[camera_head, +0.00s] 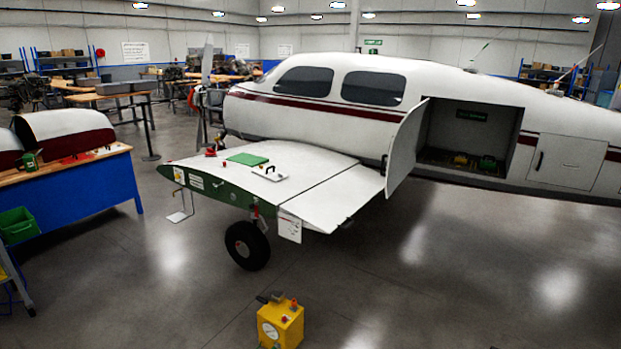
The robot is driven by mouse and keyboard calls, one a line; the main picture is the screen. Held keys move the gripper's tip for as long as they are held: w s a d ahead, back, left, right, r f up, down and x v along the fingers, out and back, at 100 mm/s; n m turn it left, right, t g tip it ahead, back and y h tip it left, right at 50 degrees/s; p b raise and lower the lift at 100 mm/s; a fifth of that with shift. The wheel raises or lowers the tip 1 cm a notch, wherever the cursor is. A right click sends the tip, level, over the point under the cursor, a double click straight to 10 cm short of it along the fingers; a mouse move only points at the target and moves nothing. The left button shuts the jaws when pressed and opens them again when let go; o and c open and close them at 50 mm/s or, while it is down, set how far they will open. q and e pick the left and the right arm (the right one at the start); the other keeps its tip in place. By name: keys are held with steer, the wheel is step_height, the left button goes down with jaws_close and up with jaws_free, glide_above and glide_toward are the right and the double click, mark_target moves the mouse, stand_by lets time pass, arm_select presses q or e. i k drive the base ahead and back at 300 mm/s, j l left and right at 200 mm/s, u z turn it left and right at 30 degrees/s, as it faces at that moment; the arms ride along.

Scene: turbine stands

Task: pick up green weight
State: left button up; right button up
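A small green block (487,163), which looks like the green weight, sits on the floor of the open cargo bay (433,154) in the aircraft's side. Neither of my grippers is in view.
The open cargo door (404,150) stands out left of the bay. The wing (318,165) reaches toward me, with a wheel (247,246) below. A yellow box (281,324) stands on the floor in front. A blue workbench (85,195) is at left. The right floor is clear.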

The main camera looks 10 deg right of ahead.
mark_target(487, 164)
steer(key=i+j+z, duration=0.4)
steer(key=i+j, duration=0.35)
steer(key=i+l+z, duration=0.1)
steer(key=i+z, duration=0.35)
steer(key=i, duration=0.2)
steer(key=i+j+z, duration=0.1)
steer(key=i+z, duration=0.4)
steer(key=i, duration=0.2)
steer(key=i+z, duration=0.2)
steer(key=i, duration=0.55)
steer(key=i+z, duration=0.2)
steer(key=i, duration=0.5)
steer(key=i+j+z, duration=0.2)
steer(key=i, duration=0.55)
